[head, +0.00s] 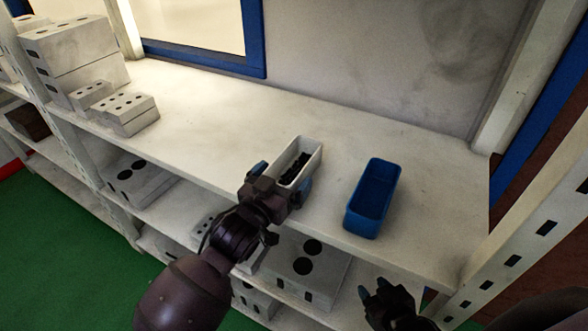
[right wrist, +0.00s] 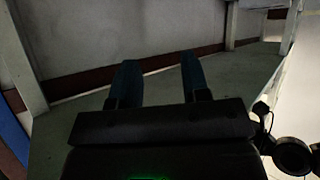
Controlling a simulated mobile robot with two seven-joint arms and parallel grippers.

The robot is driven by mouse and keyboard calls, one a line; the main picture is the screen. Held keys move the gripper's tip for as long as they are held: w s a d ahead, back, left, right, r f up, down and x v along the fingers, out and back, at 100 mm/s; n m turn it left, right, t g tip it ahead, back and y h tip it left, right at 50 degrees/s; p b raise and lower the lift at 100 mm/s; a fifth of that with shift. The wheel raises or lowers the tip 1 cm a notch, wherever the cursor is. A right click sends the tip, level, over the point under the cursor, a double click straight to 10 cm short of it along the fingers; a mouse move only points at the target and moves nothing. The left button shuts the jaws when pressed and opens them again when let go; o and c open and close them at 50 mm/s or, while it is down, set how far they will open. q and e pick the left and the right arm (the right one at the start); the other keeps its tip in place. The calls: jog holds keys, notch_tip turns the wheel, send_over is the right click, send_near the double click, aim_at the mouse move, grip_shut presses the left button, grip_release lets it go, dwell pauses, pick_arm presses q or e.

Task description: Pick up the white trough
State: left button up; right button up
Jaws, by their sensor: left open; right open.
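The white trough (head: 310,149) stands on the upper shelf in the head view, with dark pieces inside it. My left gripper (head: 281,180) is open at the trough's near end, one blue fingertip to each side. The gripper and wrist hide the near end, and I cannot tell whether the fingers touch the walls. My right gripper (head: 372,288) is open and empty in front of the shelf's edge at the lower right. Its two fingers stand apart in the right wrist view (right wrist: 160,78), with nothing between them.
A blue trough (head: 372,200) stands on the shelf to the right of the white one. Grey blocks with holes (head: 130,112) stand at the left, and more blocks lie on the lower shelf. An upright post (head: 530,225) bounds the right side. The shelf behind the troughs is clear.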

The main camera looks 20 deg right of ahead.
pick_arm(q)
jog(key=c, duration=1)
